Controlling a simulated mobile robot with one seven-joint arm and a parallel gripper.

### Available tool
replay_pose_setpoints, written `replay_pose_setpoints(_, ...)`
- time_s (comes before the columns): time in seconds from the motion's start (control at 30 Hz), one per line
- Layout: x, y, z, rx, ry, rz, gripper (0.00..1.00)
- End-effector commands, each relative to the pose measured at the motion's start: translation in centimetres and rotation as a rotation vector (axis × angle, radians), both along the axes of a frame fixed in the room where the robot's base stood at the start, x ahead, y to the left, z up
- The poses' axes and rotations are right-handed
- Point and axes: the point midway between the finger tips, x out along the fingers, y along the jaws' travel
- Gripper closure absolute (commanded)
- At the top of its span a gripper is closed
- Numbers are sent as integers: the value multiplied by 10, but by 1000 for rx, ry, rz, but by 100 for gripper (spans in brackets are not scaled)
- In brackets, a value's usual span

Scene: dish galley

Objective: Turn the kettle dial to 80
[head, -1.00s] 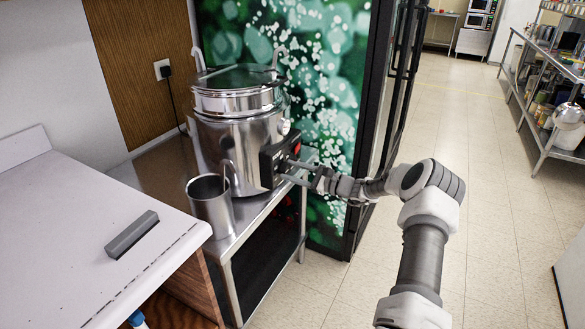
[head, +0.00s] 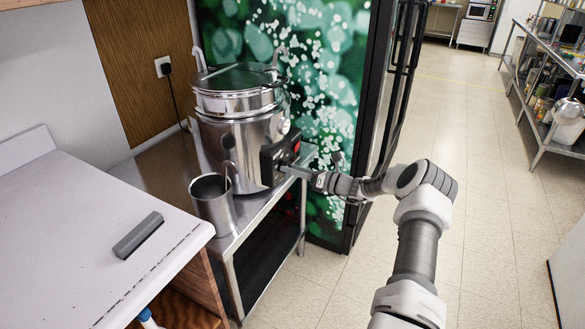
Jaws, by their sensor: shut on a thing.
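The kettle (head: 233,140) is a large steel pot with a dark lid and two upright handles. It stands on a steel side table against the wood-panelled wall. A black control box (head: 271,166) sticks out from its lower right side, with a small red mark on it. My gripper (head: 287,169) reaches in from the right and is shut at the face of this box, where the kettle dial sits. The dial is hidden by the fingers and too small to read, so its setting cannot be told.
A steel cup (head: 213,203) stands in front of the kettle on the steel table (head: 247,222). A white counter (head: 75,240) with a grey block (head: 138,235) is at the left. A tall green-panelled cabinet is behind. The tiled floor (head: 495,200) at right is clear.

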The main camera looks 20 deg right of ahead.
Motion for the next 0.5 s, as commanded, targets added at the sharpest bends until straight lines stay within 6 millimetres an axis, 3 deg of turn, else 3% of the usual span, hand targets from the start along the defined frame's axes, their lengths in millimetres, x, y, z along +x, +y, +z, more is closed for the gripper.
replay_pose_setpoints(0.5, 0, 0, 0, 350, 276, 1, 100)
